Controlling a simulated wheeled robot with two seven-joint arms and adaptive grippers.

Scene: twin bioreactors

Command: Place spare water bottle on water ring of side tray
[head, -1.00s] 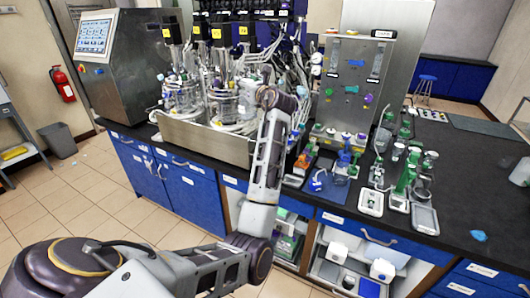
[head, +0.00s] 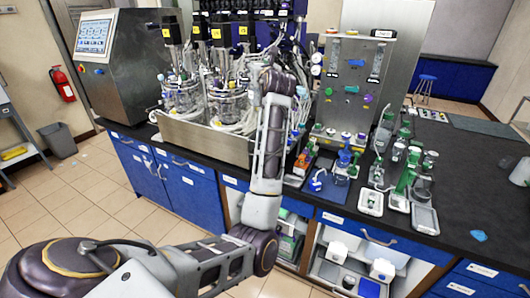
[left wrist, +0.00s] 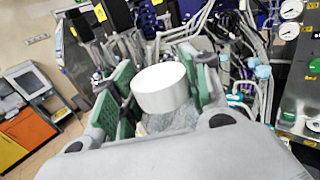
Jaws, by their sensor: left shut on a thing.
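My left gripper (left wrist: 158,100) is shut on a bottle with a wide white cap (left wrist: 160,88). Its green-padded fingers stand on either side of it, and its clear body shows only partly below the cap. In the head view my left arm reaches up in front of the bioreactors, and its gripper and the bottle are hidden behind it. Several small trays stand on the black bench right of the arm, among them a blue tray (head: 318,184) and a pale tray (head: 425,220). I cannot tell which is the side tray, nor make out a water ring. My right gripper is not in view.
The glass bioreactors (head: 183,95) with many tubes stand in a steel trough (head: 200,138) close behind my left arm. A steel panel (head: 350,90) with gauges and knobs rises right of it. The far right bench (head: 480,175) is mostly clear.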

